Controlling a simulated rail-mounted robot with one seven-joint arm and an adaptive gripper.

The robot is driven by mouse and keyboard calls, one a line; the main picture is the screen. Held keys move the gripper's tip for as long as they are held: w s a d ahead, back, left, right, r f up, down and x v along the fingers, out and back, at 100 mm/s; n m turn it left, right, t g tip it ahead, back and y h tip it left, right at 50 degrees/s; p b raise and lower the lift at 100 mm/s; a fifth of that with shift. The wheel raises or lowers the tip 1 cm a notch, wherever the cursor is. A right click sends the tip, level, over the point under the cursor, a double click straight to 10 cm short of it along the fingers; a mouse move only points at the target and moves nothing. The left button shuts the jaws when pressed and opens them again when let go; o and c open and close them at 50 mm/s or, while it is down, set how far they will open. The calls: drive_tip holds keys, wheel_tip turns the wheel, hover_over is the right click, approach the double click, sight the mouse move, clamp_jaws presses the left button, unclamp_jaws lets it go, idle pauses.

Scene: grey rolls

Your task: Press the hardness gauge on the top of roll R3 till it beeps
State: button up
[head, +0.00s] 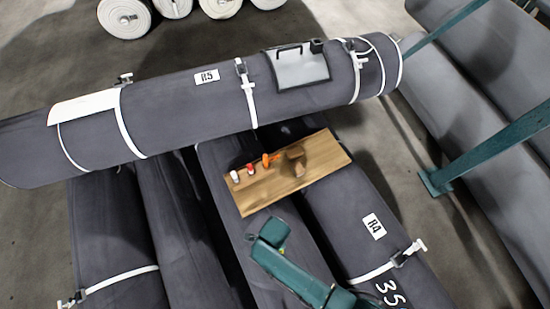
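No roll label reading R3 shows. A dark grey roll labelled R5 (190,108) lies across the top of several others. A roll labelled R4 (345,215) lies under it at the right. Unlabelled rolls show at the lower left (105,230) and in the middle (225,170). A wooden board (260,205) rests across the middle roll and R4. On it are a white-and-red item, a red item, an orange item (266,160) and a brown block (296,157). I cannot tell whether one is the hardness gauge. My teal arm reaches over the middle roll; its gripper fingers do not show.
A grey case (301,72) with a dark handle sits on R5. White straps with buckles circle the rolls. Teal posts (490,148) and more grey rolls (490,70) stand at the right. White rolls (125,17) lie at the back. Bare floor (350,15) shows behind R5.

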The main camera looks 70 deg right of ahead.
drive_tip(key=shift+f, duration=0.65)
idle(1.7)
wheel_tip(320, 180, up, 7)
drive_tip(key=p, duration=0.7)
drive_tip(key=shift+r+p, duration=0.15)
drive_tip(key=shift+p, duration=0.15)
